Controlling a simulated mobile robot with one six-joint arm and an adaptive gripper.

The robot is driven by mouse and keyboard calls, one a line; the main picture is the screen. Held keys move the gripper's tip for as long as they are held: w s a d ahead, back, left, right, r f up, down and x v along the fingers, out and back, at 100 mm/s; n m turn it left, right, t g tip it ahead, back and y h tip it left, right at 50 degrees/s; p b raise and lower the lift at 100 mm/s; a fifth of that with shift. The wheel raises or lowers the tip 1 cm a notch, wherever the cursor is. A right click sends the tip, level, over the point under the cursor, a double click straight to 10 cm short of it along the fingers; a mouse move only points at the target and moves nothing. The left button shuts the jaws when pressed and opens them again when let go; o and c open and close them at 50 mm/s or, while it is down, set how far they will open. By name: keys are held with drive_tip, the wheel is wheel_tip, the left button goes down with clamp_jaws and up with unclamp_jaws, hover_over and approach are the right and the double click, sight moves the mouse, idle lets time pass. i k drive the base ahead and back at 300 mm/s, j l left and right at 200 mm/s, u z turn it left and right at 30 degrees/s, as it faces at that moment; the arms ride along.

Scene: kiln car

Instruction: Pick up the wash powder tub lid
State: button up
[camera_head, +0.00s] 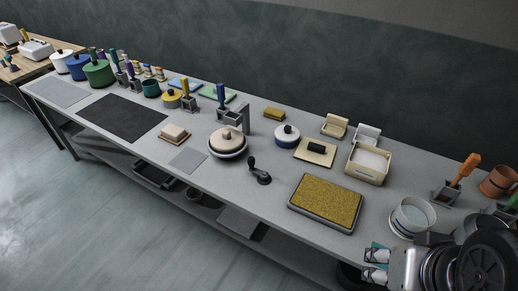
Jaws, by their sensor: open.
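A flat cream rectangular lid with a dark bar handle (317,149) lies on the grey bench, right of the middle. It looks like the wash powder tub lid. Just right of it stands a cream rectangular tub (366,177), open, with white powder inside. My gripper (373,264) is at the bottom right, near the bench's front edge. It is open, and I see nothing between its fingers. It is well apart from the lid, nearer the camera. My arm hides part of the bench's right end.
A mustard-yellow pad in a dark tray (325,203) lies between my gripper and the lid. A white round tub (412,217) stands close by my arm. A blue-and-white lidded pot (287,136) is left of the lid. A black crank handle (259,171) stands near the front.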

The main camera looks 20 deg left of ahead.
sight(310, 150)
drive_tip(key=u, duration=0.3)
drive_tip(key=i+j+z, duration=0.35)
drive_tip(key=i+j, duration=0.2)
drive_tip(key=i+j+z, duration=0.2)
drive_tip(key=j, duration=0.3)
drive_tip(key=i+j+z, duration=0.2)
drive_tip(key=j, duration=0.2)
